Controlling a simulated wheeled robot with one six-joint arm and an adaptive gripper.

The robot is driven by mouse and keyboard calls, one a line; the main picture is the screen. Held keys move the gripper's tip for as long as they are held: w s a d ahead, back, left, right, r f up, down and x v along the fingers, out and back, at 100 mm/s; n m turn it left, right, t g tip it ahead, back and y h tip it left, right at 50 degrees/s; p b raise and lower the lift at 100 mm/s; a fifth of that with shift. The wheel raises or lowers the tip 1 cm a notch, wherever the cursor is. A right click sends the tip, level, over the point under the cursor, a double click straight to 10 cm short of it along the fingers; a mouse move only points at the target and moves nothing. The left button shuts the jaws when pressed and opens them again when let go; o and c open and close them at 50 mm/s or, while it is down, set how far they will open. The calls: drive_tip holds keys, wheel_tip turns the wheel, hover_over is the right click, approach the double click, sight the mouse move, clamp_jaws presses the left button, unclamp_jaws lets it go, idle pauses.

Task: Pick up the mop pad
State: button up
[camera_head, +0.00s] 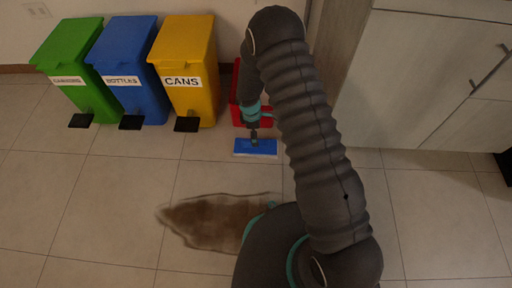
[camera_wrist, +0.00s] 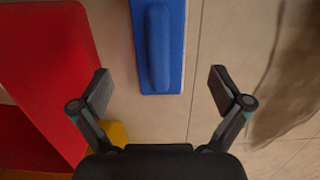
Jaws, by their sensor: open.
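The mop pad (camera_head: 262,149) is a flat blue rectangle with a raised blue grip along its middle. It lies on the tiled floor in front of a red bin. In the wrist view, the mop pad (camera_wrist: 176,60) enters from the top, and its near end lies just beyond and between my fingertips. My gripper (camera_wrist: 161,88) is open and empty, with its fingers spread wider than the pad. In the head view, my gripper (camera_head: 254,138) is at the pad's back edge and covers part of it. Whether they touch cannot be told.
A red bin (camera_head: 236,108) stands close behind my gripper, partly hidden. Yellow (camera_head: 188,50), blue (camera_head: 125,50) and green (camera_head: 70,50) bins stand to the left along the wall. A brown spill (camera_head: 210,222) lies on the floor in front. Cabinets (camera_head: 430,70) stand at right.

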sight(260, 143)
drive_tip(key=f, duration=0.4)
drive_tip(key=shift+d, duration=0.25)
drive_tip(key=f, duration=0.1)
drive_tip(key=f+b, duration=0.1)
drive_tip(key=f, duration=0.2)
drive_tip(key=shift+a+f, duration=0.15)
drive_tip(key=shift+a, duration=0.1)
drive_tip(key=shift+w+f, duration=0.1)
drive_tip(key=shift+f, duration=0.4)
drive_tip(key=c, duration=0.9)
drive_tip(key=shift+r, duration=0.1)
drive_tip(key=shift+r, duration=0.55)
drive_tip(key=r, duration=0.1)
drive_tip(key=d+r, duration=0.1)
drive_tip(key=s+r, duration=0.1)
drive_tip(key=r, duration=0.1)
drive_tip(key=shift+d+p, duration=0.15)
drive_tip(key=shift+p, duration=0.2)
drive_tip(key=s+d+r, duration=0.5)
drive_tip(key=s+d, duration=0.1)
drive_tip(key=d, duration=0.2)
drive_tip(key=shift+r+p, duration=0.4)
